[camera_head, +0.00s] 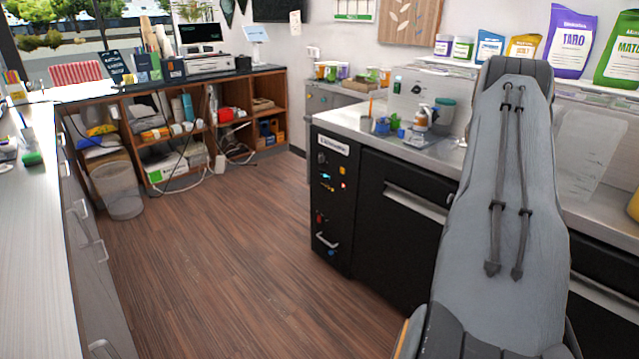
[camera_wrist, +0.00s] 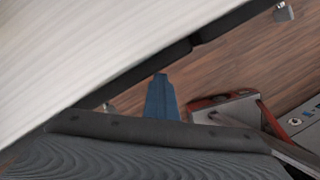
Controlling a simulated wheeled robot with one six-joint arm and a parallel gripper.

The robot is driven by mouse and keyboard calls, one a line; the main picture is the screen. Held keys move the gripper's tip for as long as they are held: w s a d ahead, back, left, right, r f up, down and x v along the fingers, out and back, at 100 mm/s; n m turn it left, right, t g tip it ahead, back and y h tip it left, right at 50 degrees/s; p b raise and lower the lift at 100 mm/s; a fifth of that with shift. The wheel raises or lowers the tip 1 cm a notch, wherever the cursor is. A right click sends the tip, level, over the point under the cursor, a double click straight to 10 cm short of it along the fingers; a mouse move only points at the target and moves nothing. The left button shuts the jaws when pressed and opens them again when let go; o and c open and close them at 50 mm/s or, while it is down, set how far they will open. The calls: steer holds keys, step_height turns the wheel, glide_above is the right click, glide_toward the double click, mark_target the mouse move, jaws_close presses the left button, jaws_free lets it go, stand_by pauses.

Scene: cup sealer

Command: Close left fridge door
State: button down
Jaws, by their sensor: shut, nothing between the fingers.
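The left fridge door (camera_head: 392,235) is a black panel with a long silver handle (camera_head: 416,204), under the steel counter in the camera_head view. It looks flush with the cabinet front; its right edge is hidden behind my grey arm. Another dark front (camera_head: 604,318) shows to the right of my arm. My gripper (camera_wrist: 161,80) shows in the camera_wrist view as blue fingers held together, shut and empty. It is over the wooden floor beside the edge of a pale, wood-grained counter (camera_wrist: 90,45). The fridge door cannot be made out in the camera_wrist view.
A black control panel (camera_head: 331,200) stands left of the fridge door. A long pale counter (camera_head: 35,240) with drawer handles runs along the left. A waste bin (camera_head: 118,190) and open shelves (camera_head: 180,140) are at the back. The wooden floor (camera_head: 225,265) between is clear.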

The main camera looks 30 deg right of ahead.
steer(key=s+a+r, duration=0.1)
steer(key=a+r, duration=0.5)
steer(key=r, duration=0.3)
steer(key=shift+s+r, duration=0.35)
steer(key=shift+r, duration=0.05)
steer(key=shift+a, duration=0.1)
